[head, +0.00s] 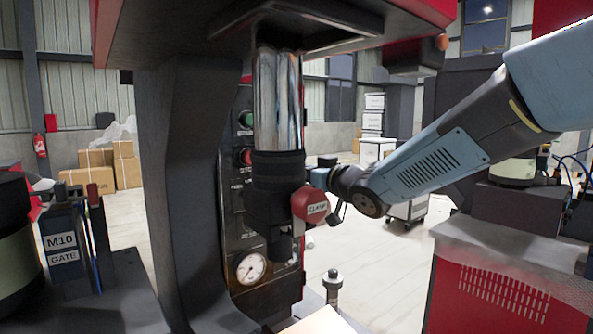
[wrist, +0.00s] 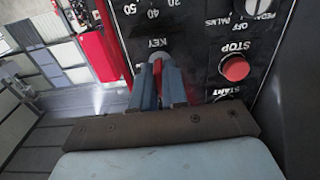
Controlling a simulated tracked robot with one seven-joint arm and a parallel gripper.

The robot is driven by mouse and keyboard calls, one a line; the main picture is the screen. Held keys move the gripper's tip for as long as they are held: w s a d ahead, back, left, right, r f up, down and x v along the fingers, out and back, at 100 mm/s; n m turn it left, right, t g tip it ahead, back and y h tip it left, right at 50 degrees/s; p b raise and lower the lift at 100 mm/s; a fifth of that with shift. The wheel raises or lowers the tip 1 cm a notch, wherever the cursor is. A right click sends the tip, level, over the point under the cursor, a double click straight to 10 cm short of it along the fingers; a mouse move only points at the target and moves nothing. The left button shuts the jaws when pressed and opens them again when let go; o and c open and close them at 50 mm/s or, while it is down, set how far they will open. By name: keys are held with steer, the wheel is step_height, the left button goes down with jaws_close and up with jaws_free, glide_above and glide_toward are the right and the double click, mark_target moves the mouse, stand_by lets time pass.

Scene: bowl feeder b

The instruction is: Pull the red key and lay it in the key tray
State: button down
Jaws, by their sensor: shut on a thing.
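In the wrist view my gripper (wrist: 157,68) is shut on the red key (wrist: 157,72), which shows as a narrow red strip between the two blue fingers. The key is at the grey round lock (wrist: 155,56) just below the word KEY on the black control panel (wrist: 196,60). I cannot tell how deep the key sits in the lock. In the head view my gripper (head: 321,178) is at the right side of the press, its tips hidden behind the dark ram and the red clamp knob. The key is hidden there. I cannot make out the key tray in either view.
A red STOP button (wrist: 235,68) is right of the fingers, with a START control below it. In the head view the red CLAMP knob (head: 310,204) is close to my gripper, beside the dark ram (head: 277,190). A gauge (head: 251,268) is lower on the panel.

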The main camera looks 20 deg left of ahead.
steer(key=shift+v, duration=2.3)
steer(key=w+d+f+m+t+h, duration=0.3)
steer(key=w+d+f, duration=0.65)
steer(key=f, duration=0.35)
steer(key=w+d+f+m+t+h, duration=0.2)
steer(key=w+d+f+t, duration=0.1)
steer(key=w+d+f, duration=0.8)
steer(key=s+d+f+m+t+h, duration=0.1)
steer(key=d+f+h, duration=0.4)
steer(key=d+f, duration=0.6)
steer(key=s+d+f+m+t+h, duration=0.1)
steer(key=d+f+m+h, duration=0.5)
steer(key=d+f, duration=0.6)
steer(key=d+t, duration=0.1)
steer(key=d, duration=0.3)
steer(key=shift+d+m+t, duration=0.3)
steer(key=shift+t, duration=0.1)
steer(key=shift+s, duration=0.15)
